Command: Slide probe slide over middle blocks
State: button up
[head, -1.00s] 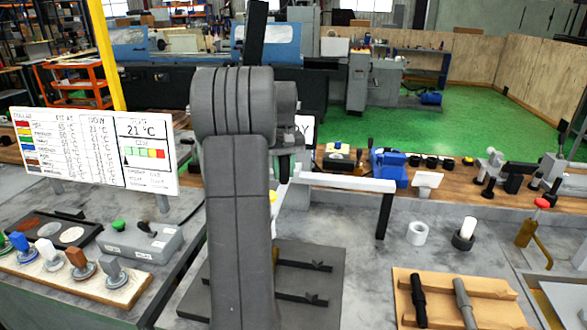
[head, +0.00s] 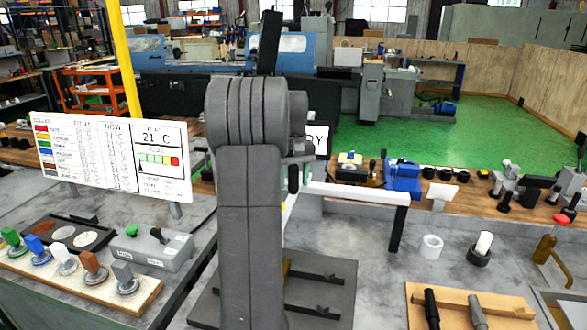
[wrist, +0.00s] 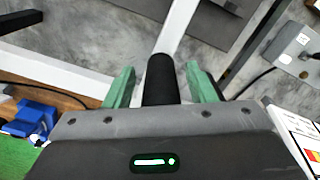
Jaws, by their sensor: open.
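My gripper (wrist: 158,88) is open in the wrist view, with one green finger on each side of a black cylindrical piece (wrist: 161,80). Gaps show between this piece and both fingers. It looks like a handle, but I cannot tell whether it is the probe slide. A white bar (wrist: 182,25) runs away beyond it. In the head view, a white beam (head: 350,193) with a black post (head: 398,228) at its right end stands behind my arm. I cannot make out the middle blocks.
A dark plate with black bars (head: 345,300) lies below the beam, partly behind my arm. To its right are a white ring (head: 431,246) and a wooden tray (head: 455,300). A white chart board (head: 110,160) and a grey switch box (head: 150,248) stand left.

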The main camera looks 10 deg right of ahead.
notch_tip(320, 180, up, 14)
jog(key=shift+f+b, duration=0.2)
jog(key=shift+b, duration=0.15)
notch_tip(320, 180, down, 14)
jog(key=shift+r+p, duration=0.15)
jog(key=shift+p, duration=0.3)
jog(key=shift+d, duration=0.1)
jog(key=shift+s+d, duration=0.2)
jog(key=shift+d, duration=0.05)
jog(key=shift+a, duration=0.1)
